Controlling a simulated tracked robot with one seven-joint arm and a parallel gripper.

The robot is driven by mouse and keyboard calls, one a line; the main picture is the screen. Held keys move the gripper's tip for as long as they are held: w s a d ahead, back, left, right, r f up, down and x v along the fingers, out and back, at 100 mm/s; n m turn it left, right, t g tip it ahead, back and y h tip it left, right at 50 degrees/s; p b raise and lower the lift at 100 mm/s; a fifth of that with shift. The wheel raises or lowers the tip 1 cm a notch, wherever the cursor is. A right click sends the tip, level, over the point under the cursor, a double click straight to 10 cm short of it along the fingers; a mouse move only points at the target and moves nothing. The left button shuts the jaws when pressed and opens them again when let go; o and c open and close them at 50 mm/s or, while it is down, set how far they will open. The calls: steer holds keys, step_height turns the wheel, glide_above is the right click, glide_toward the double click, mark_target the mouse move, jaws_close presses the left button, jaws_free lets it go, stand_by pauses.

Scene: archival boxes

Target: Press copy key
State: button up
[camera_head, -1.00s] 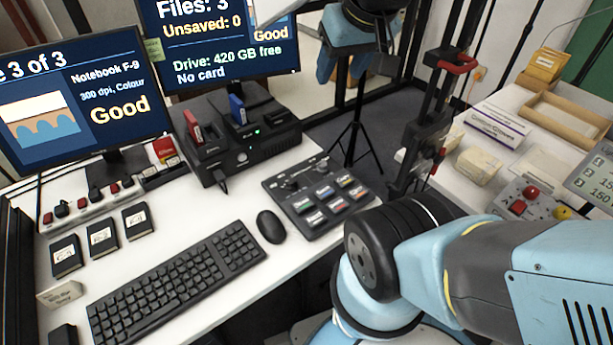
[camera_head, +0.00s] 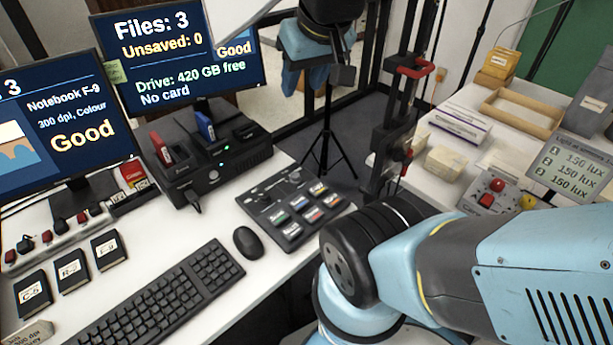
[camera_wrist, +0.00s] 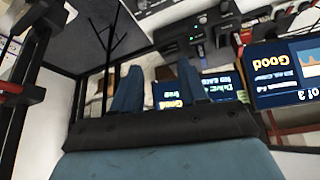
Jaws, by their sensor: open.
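A dark control pad (camera_head: 292,208) lies on the white desk, right of the mouse. It carries two rows of small coloured keys, including green, blue, red and yellow ones. Their labels are too small to read, so I cannot tell which is the copy key. My gripper (camera_head: 318,76) is raised at the top of the head view, beyond the pad and well apart from it. In the wrist view my gripper (camera_wrist: 160,85) has its two blue fingers spread with nothing between them. The wrist view is upside down, with the monitors beyond the fingers.
A black drive dock (camera_head: 208,160) with red and blue cards stands behind the pad. The keyboard (camera_head: 165,300) and mouse (camera_head: 248,242) lie to its left. A dark upright post with red handles (camera_head: 415,72) stands to its right. Monitors (camera_head: 185,50) stand behind.

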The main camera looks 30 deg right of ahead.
jaws_close()
stand_by(1.4)
